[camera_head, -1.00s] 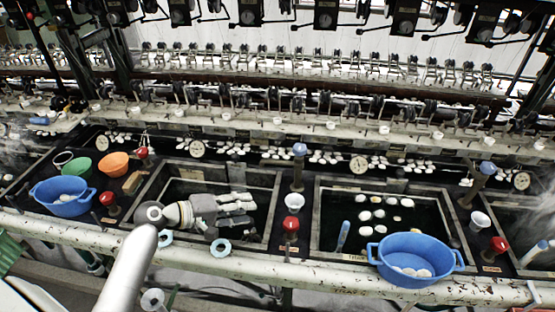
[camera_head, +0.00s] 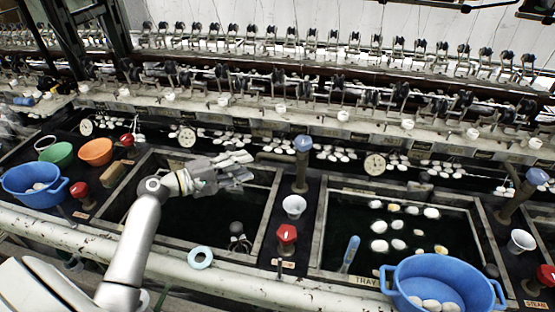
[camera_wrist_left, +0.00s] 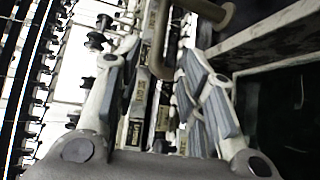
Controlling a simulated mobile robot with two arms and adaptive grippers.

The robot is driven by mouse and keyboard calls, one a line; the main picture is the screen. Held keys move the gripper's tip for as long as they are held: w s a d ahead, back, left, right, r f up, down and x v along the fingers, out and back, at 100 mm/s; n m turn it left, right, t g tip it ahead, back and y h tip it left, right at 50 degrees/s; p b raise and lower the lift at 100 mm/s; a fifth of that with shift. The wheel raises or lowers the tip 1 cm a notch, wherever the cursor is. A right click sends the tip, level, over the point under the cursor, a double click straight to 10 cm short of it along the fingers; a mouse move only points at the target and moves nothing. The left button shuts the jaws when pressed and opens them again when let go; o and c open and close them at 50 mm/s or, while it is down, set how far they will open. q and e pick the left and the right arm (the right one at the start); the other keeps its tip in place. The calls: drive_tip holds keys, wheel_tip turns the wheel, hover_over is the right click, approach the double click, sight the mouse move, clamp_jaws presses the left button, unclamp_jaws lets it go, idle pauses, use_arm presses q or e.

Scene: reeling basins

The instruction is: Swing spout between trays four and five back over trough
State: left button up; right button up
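The spout post (camera_head: 301,172) with a blue knob (camera_head: 302,143) stands between the two dark water basins. Its brown tube (camera_head: 276,157) reaches left over the back right corner of the left basin. My left gripper (camera_head: 248,167) is above that basin's back part, its fingers pointing right, close to the tube's end. In the left wrist view, the gripper (camera_wrist_left: 150,60) has its fingers spread apart, and the bent brown tube (camera_wrist_left: 163,58) shows near and between the tips. I cannot tell whether they touch. My right gripper is not in view.
A red-capped valve (camera_head: 287,235) and a white cup (camera_head: 294,206) stand near the post. A blue tub (camera_head: 440,275) sits at the right basin's front edge. Another spout post (camera_head: 515,200) stands at far right. White cocoons (camera_head: 380,246) float in the right basin.

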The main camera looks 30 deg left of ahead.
sight(271, 158)
use_arm(q)
drive_tip(key=p+x, duration=0.2)
drive_tip(key=x, duration=0.8)
drive_tip(key=shift+d+r, duration=0.15)
drive_tip(key=shift+d, duration=0.05)
clamp_jaws()
